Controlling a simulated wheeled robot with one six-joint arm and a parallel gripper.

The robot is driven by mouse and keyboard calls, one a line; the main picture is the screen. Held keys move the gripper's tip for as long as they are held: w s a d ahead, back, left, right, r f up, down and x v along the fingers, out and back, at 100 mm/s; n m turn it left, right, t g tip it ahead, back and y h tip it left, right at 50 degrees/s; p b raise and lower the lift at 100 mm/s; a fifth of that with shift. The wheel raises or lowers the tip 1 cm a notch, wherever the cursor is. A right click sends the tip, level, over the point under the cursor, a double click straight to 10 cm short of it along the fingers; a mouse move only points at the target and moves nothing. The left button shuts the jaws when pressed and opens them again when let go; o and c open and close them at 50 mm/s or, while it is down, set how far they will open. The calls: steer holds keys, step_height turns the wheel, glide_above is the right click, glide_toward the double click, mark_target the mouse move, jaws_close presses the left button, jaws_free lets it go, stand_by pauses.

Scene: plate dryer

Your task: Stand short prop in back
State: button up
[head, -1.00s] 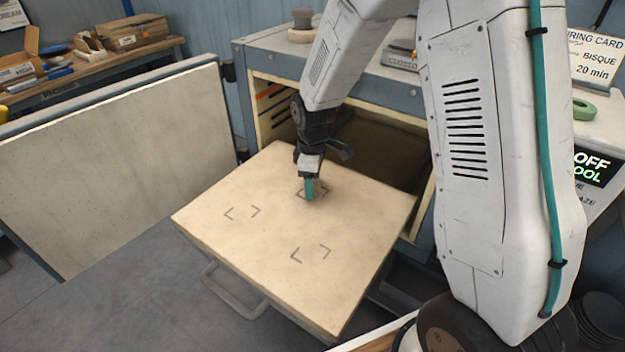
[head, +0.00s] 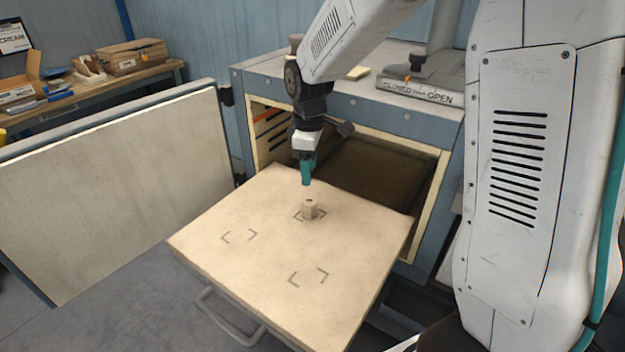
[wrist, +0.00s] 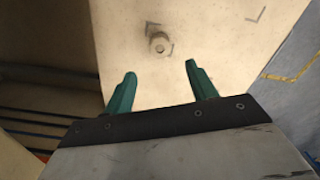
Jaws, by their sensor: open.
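Two more corner-marked squares, left (head: 239,236) and front (head: 309,277), are bare. The open kiln (head: 350,115) stands behind the shelf, with its dark chamber. The open door (head: 110,190) stands at left. A handle (head: 225,318) juts from the shelf's front.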

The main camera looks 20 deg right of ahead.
steer(key=s+d+r+m, duration=0.2)
steer(key=s+r+m, duration=0.3)
steer(key=s+r, duration=0.75)
steer(key=s+d+m+t, duration=0.1)
steer(key=s+m, duration=0.5)
steer(key=s, duration=1.1)
steer(key=shift+s+f, duration=0.3)
steer(key=shift+f, duration=0.1)
